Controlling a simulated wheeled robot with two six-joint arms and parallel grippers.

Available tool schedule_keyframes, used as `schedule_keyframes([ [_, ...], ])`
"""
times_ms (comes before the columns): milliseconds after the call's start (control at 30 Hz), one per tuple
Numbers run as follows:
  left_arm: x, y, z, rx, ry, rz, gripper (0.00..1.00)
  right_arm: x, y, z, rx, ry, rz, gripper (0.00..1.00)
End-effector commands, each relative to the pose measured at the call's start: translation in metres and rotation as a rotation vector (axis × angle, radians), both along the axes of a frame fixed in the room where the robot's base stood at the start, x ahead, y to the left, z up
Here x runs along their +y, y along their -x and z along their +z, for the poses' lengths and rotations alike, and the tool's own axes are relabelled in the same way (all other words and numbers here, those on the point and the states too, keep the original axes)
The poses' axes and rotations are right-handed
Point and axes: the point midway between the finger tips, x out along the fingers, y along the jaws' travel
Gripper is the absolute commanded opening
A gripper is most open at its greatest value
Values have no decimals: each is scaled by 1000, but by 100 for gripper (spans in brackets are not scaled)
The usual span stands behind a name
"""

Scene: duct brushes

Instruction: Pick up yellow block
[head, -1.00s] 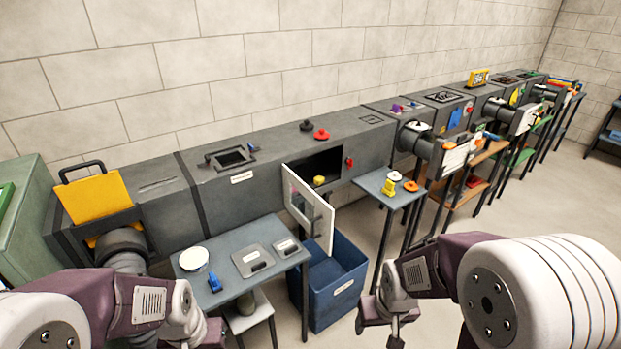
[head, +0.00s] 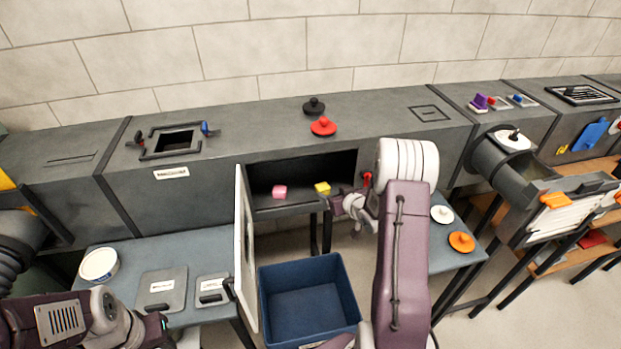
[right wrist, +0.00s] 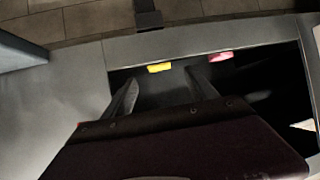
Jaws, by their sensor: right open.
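The yellow block (head: 322,188) lies inside the open duct compartment, near its front edge, to the right of a pink block (head: 280,192). My right gripper (head: 336,205) is at the compartment opening, just right of the yellow block. In the right wrist view the fingers (right wrist: 163,80) are spread and empty. The yellow block (right wrist: 159,67) shows just beyond the fingertips, between them in the picture, and the pink block (right wrist: 220,56) is to the right. My left gripper (head: 155,328) is low at the left, partly cut off by the frame edge; its jaws are unclear.
The open white door (head: 245,255) stands left of the opening. A blue bin (head: 305,290) is below. The left table (head: 135,262) holds a white round lid and grey plates. A small right table holds white and orange knobs. Black and red knobs sit on the duct.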

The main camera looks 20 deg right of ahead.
Motion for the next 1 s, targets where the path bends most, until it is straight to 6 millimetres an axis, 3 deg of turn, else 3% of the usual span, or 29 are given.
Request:
schedule_keyframes([
  [167, 0, 0, -1, 0, 0, 0, 36, -2, -2, -2, -13, -3, 2, 67],
  [400, 0, 0, -7, 0, 0, 0, 36, -3, -32, -19, -12, -2, 3, 67],
  [567, 0, 0, -7, 0, 0, 0, 36, -3, -37, -21, -12, -3, 2, 67],
  [800, 0, 0, -15, 0, 0, 0, 36, -8, -72, -41, -12, -2, 4, 67],
  [1000, 0, 0, -15, 0, 0, 0, 36, -9, -81, -44, -11, -3, 2, 67],
])
